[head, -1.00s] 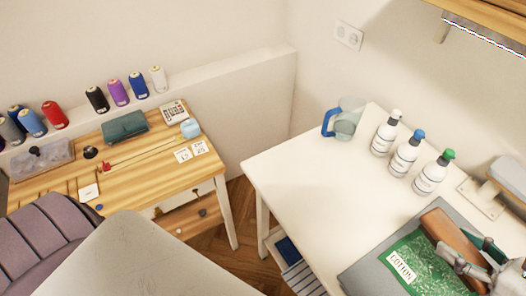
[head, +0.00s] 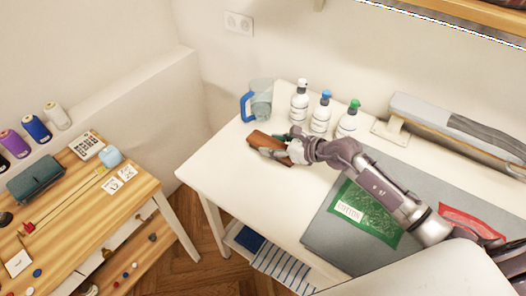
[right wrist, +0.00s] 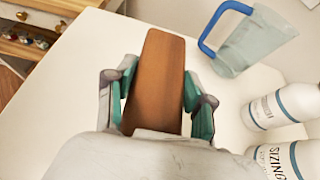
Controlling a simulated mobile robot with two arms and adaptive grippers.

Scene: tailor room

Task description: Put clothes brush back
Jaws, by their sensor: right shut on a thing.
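The clothes brush (head: 262,143) is a flat brown wooden block. My right gripper (head: 276,150) is shut on it, over the back left part of the white table (head: 222,172). In the right wrist view the brush (right wrist: 158,75) lies between the two green-padded fingers of my right gripper (right wrist: 160,100), its long end pointing away from the palm. Its underside is hidden, and I cannot tell whether it touches the table. My left gripper is not in view.
A blue-handled clear jug (head: 262,100) stands just behind the brush. White bottles (head: 299,102) stand to its right along the wall. A green cotton packet (head: 362,212) lies on the grey mat (head: 325,232). The table's left edge is clear.

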